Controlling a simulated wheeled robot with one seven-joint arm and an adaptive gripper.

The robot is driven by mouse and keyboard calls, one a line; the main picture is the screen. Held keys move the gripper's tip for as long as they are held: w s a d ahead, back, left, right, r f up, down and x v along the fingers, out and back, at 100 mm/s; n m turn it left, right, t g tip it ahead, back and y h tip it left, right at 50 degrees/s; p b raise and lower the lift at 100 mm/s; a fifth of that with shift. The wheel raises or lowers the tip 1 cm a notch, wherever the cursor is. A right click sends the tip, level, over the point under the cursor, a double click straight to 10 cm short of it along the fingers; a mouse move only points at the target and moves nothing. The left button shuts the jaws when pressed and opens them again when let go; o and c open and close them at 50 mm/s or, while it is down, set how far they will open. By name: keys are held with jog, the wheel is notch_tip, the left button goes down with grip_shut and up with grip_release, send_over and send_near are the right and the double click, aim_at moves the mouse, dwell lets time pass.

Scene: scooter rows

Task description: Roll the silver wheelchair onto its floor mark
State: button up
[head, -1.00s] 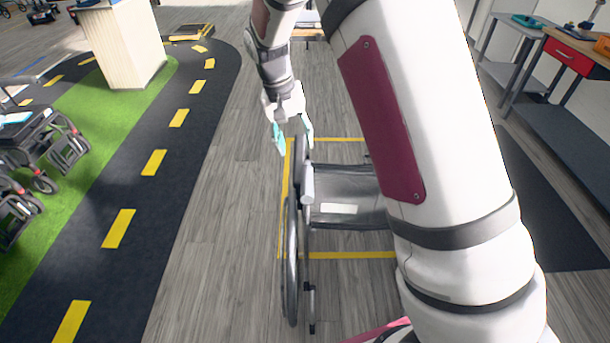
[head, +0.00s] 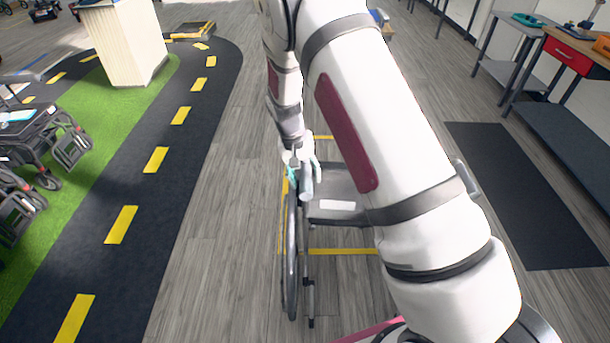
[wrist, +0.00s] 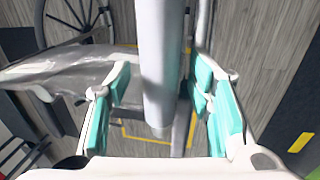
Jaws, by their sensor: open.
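The silver wheelchair (head: 340,205) stands upright inside the yellow outline of a floor mark (head: 330,252), with its dark seat and left wheel showing and its right side partly hidden by my arm. In the head view my gripper (head: 304,178) is at the front end of the left grey armrest or handle bar. In the wrist view my gripper (wrist: 160,100) is open, with teal finger pads on either side of a light grey tube (wrist: 160,60) of the wheelchair. I cannot tell whether either pad touches the tube.
A black lane with yellow dashes (head: 155,160) and a green strip with other wheelchairs or walkers (head: 40,130) lie at left. A cream pillar (head: 125,45) stands there. A dark mat (head: 530,190) and a workbench (head: 575,60) are at right. Grey floor left of the wheelchair is clear.

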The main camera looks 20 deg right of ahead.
grip_shut()
jog(key=shift+w, duration=0.1)
